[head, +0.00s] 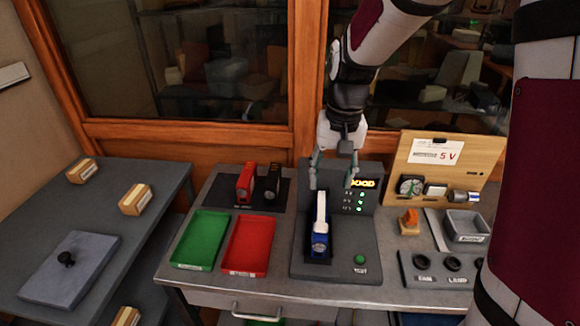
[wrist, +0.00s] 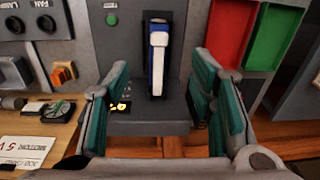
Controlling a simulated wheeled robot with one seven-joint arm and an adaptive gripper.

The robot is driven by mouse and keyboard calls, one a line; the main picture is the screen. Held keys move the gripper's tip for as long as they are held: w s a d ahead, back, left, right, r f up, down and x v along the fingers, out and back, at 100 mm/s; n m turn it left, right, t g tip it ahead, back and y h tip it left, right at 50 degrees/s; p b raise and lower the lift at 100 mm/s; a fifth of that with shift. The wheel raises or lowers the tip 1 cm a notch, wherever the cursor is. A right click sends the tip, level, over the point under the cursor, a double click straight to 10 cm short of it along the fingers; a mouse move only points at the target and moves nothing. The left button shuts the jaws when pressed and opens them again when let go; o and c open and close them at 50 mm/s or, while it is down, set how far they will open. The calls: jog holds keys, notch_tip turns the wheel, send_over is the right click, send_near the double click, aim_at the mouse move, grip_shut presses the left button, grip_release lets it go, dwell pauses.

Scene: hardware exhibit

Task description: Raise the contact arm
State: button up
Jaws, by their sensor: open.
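The contact arm (head: 321,208), a white bar, lies along the slot of a dark grey tester in the head view, over a blue piece (head: 319,243) at its near end. The arm also shows in the wrist view (wrist: 159,35), with blue along its side. My gripper (head: 332,180) is open and empty above the back of the tester, pointing down. In the wrist view, its green-padded fingers (wrist: 162,75) stand apart on either side of the arm's line, with nothing between them touching. Whether the bar touches the blue piece is unclear.
A wooden board (head: 432,150), an orange block (head: 409,220) and a grey bin (head: 466,226) are right.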

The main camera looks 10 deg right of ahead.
aim_at(321, 221)
jog(key=shift+g+h, duration=0.3)
jog(key=w+f, duration=0.1)
jog(key=f, duration=0.4)
jog(key=w+f, duration=0.1)
jog(key=f, duration=0.5)
jog(key=w+f, duration=0.1)
jog(key=f, duration=0.4)
jog(key=shift+w+f+p, duration=0.1)
jog(key=shift+f+p, duration=0.25)
jog(key=shift+c, duration=0.2)
grip_shut()
